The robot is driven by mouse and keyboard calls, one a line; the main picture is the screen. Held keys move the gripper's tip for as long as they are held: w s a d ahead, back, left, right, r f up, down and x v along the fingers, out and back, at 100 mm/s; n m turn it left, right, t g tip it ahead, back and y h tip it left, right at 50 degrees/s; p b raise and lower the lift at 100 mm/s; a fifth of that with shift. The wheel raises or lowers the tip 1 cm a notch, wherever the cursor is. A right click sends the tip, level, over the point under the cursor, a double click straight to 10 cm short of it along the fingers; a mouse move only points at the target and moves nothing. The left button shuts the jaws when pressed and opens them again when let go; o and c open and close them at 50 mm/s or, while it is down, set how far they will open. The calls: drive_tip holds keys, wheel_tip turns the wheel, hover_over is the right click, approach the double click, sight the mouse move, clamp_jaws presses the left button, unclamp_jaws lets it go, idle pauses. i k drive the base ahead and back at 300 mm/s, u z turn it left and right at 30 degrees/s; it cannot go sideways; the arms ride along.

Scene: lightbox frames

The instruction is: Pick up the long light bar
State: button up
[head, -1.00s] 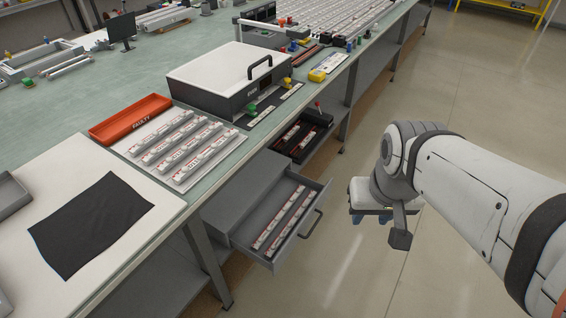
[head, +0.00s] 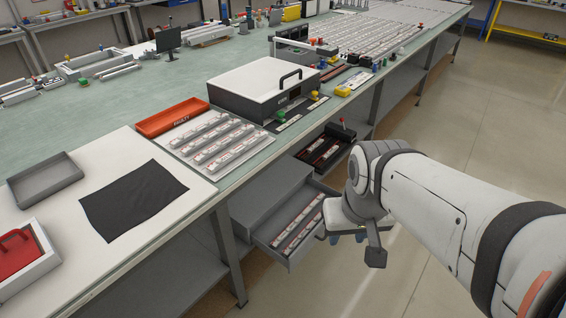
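Two long, slim light bars (head: 297,226) with red-and-white markings lie side by side in an open grey drawer (head: 266,243) under the bench edge. Shorter light bars (head: 222,145) lie in several rows on a white tray on the bench. My gripper (head: 347,238) hangs just right of the drawer's front and covers part of it.
A black tray (head: 318,160) with more bars sits beyond the drawer. A white-lidded box (head: 262,82), an orange FAULTY tray (head: 172,117) and a black cloth (head: 133,199) are on the bench. A bench leg (head: 228,260) stands left of the drawer. The floor at right is clear.

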sight(278, 239)
drive_tip(key=i, duration=1)
drive_tip(key=u, duration=0.75)
drive_tip(key=k, duration=1.5)
drive_tip(key=z, duration=0.35)
drive_tip(key=i, duration=1.15)
